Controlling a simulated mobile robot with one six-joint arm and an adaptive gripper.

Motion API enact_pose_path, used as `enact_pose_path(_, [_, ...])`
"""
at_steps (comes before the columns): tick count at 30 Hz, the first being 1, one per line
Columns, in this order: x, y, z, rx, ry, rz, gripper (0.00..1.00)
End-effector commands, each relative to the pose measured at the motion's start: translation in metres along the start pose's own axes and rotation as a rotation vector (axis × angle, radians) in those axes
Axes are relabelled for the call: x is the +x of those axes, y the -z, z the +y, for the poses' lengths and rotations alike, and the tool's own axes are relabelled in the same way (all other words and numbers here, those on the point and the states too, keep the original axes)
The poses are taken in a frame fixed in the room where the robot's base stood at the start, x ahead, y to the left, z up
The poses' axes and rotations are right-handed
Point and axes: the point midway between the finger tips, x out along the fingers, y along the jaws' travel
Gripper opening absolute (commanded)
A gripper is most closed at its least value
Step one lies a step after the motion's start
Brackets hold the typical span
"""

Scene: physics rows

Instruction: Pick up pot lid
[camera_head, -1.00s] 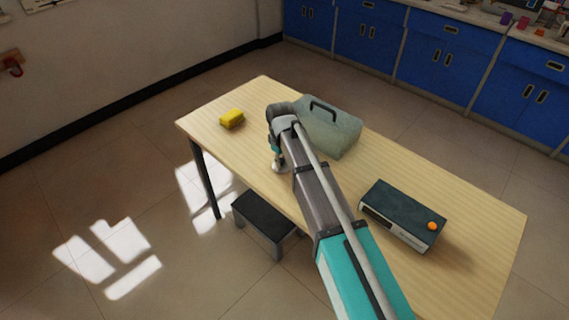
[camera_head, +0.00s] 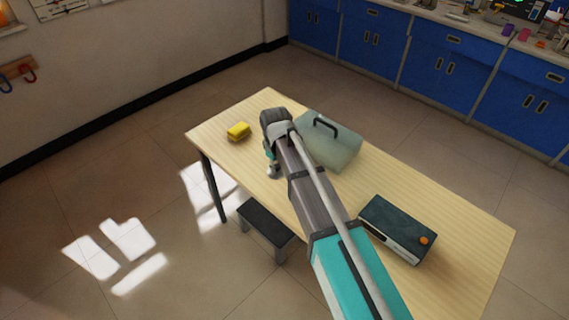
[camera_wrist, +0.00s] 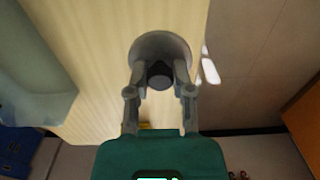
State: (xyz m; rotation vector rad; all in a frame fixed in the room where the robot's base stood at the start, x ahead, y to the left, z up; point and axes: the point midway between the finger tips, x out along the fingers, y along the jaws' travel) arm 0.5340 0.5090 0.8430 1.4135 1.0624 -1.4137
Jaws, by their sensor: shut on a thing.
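The pot lid (camera_wrist: 160,44) is a round grey disc with a dark knob. In the wrist view my gripper (camera_wrist: 160,80) is shut on the lid's knob, one finger on each side. In the head view a small part of the lid (camera_head: 272,172) shows below my gripper (camera_head: 271,160), near the table's front edge. My arm hides much of the gripper there. I cannot tell how far the lid is from the tabletop.
The wooden table (camera_head: 440,215) holds a yellow sponge (camera_head: 238,131) at left, a grey-green case with a dark handle (camera_head: 335,150) behind my arm, and a dark box with an orange knob (camera_head: 397,228) at right. A dark stool (camera_head: 266,222) stands by the table's front edge.

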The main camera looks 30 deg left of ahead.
Motion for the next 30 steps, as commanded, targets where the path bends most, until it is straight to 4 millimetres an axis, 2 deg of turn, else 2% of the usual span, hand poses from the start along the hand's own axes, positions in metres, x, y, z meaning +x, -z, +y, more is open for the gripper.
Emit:
enact_pose_path(1, [-0.012,-0.003,-0.008,-0.001,0.0,0.0,0.0])
enact_pose_path(6, [-0.025,-0.008,-0.044,-0.002,0.0,0.0,0.0])
enact_pose_path(12, [-0.037,-0.012,-0.073,-0.002,0.0,0.0,0.0])
enact_pose_path(19, [-0.042,-0.013,-0.089,0.0,0.0,0.0,0.0])
enact_pose_path(30, [-0.042,-0.013,-0.091,0.0,0.0,0.0,0.0])
